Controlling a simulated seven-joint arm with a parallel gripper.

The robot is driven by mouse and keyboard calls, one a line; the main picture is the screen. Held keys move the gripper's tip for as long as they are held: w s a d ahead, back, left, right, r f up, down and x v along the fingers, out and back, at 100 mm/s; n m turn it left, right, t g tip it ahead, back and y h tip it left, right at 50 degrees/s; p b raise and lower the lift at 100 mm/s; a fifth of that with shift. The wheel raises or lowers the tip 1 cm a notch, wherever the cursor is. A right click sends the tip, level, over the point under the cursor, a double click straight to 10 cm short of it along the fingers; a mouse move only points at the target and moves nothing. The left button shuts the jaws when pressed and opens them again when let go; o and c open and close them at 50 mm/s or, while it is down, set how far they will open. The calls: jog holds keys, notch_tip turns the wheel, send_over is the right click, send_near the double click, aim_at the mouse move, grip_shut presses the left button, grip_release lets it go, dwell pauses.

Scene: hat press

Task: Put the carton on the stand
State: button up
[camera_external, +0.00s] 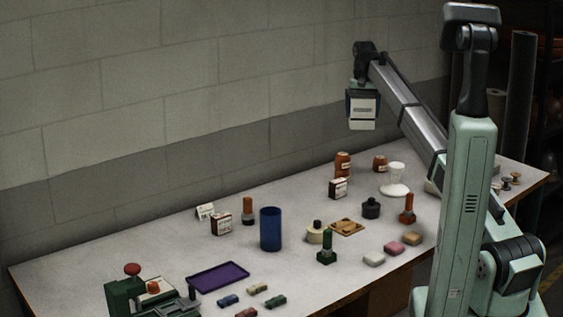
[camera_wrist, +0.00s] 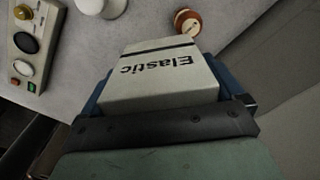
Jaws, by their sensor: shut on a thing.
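A pale carton (camera_wrist: 160,75) lettered "Elastic" is between the blue fingers of my gripper (camera_wrist: 167,92) in the wrist view. In the external view, my gripper (camera_external: 362,94) is shut on the carton (camera_external: 362,113), high above the back of the table. A white pedestal-like piece with a wide round base (camera_external: 395,189), which looks like the stand, is on the table below and to the right of the carton. Its top appears bare. A white round shape (camera_wrist: 113,8) at the top edge of the wrist view may be part of it.
Orange-brown spools (camera_external: 342,164) and a small carton (camera_external: 338,188) stand left of the white piece. A dark pot (camera_external: 371,208) and an orange-topped tool (camera_external: 407,209) stand in front. A blue cylinder (camera_external: 270,229) and purple tray (camera_external: 218,274) are farther left. A panel with buttons (camera_wrist: 27,45) is at the wrist view's left.

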jog(key=d+r+m, duration=0.1)
jog(key=d, duration=0.8)
send_over(397, 164)
jog(key=shift+f, duration=5.35)
jog(key=shift+f, duration=0.1)
jog(key=o, duration=0.8)
jog(key=shift+c, duration=0.2)
notch_tip(397, 164, up, 12)
